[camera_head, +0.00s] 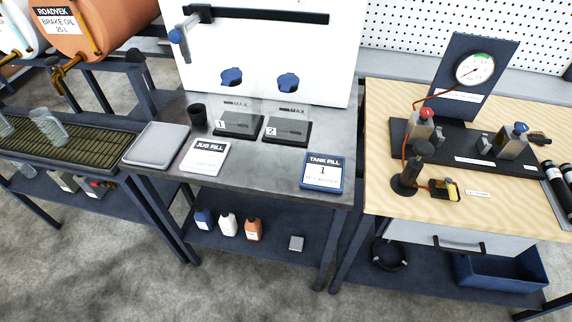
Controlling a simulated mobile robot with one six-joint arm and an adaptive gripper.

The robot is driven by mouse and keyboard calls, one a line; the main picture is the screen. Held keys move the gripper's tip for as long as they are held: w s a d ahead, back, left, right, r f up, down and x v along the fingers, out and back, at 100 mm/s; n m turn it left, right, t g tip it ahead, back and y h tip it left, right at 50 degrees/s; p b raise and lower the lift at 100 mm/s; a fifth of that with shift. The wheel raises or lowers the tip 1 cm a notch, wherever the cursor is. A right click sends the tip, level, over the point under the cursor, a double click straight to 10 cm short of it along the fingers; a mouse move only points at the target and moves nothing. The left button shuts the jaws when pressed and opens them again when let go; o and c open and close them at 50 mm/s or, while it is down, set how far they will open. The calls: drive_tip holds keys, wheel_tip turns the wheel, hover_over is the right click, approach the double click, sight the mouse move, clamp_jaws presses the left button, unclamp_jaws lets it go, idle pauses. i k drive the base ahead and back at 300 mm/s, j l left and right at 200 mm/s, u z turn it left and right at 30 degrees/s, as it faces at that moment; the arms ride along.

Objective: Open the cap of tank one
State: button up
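Tank one (238,122) stands at the back of the dark metal bench, left of tank two. It is a clear tank with a dark base, a "1" tag and a MAX mark. Its blue cap (231,77) sits on top and looks closed, though the fit is too small to tell. Tank two (288,129) stands close on the right with a similar blue cap (288,82). My gripper is not in view.
A white panel with a black rail (265,15) and a blue-ended fitting (176,36) stands behind the tanks. A dark cup (197,115), a grey tray (157,143), a JUG FILL card (205,157) and a TANK FILL card (323,172) showing "1" share the bench.

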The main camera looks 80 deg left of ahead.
sight(228, 76)
drive_tip(key=u, duration=2.65)
